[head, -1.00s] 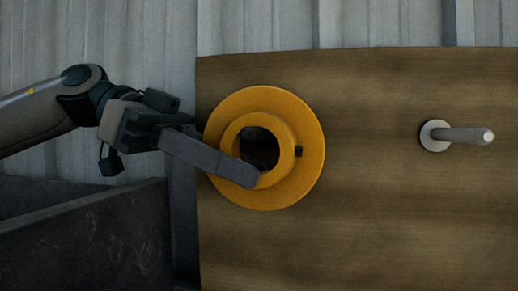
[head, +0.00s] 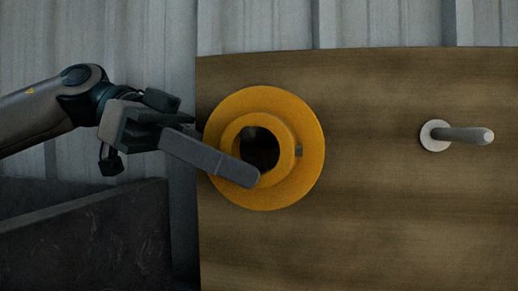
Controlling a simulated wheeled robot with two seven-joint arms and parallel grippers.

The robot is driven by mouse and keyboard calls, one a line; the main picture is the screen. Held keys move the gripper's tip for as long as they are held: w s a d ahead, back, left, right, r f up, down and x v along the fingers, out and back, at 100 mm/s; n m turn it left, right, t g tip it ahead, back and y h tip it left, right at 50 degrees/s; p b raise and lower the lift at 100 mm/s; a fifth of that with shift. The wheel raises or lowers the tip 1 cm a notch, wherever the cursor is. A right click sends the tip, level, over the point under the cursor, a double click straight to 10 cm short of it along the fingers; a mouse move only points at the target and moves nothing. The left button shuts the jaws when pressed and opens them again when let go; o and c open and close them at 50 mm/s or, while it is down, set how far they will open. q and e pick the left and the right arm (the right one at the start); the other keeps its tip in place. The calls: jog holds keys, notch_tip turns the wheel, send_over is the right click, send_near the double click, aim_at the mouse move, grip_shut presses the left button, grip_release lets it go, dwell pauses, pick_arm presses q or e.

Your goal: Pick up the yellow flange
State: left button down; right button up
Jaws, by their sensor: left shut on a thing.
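The yellow flange (head: 297,117) is a round disc with a raised hub and a dark central hole. It is in front of the left part of a brown wooden board. My left gripper (head: 250,172) reaches in from the left and is shut on the flange. One long grey finger lies across the lower left of the flange, its tip by the hub's lower rim. The other finger is mostly hidden. I cannot tell whether the flange touches the board. My right gripper is not in view.
The wooden board (head: 400,220) fills the right side. A grey peg with a round pale base (head: 435,136) sticks out of it at the right. A dark bin (head: 90,245) stands at the lower left. A corrugated wall (head: 270,25) is behind.

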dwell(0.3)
pick_arm(q)
jog(key=shift+r, duration=0.2)
jog(key=shift+w, duration=0.1)
jog(key=shift+r+b, duration=0.6)
jog(key=shift+b, duration=0.2)
jog(key=s+a+b, duration=0.2)
jog(key=s+b, duration=0.2)
jog(key=s, duration=0.4)
jog(key=s+a+b, duration=0.3)
jog(key=s+b, duration=0.1)
jog(key=s, duration=0.5)
jog(key=shift+s+a+b, duration=0.15)
jog(key=shift+a+b, duration=0.15)
jog(key=shift+b, duration=0.1)
dwell(0.5)
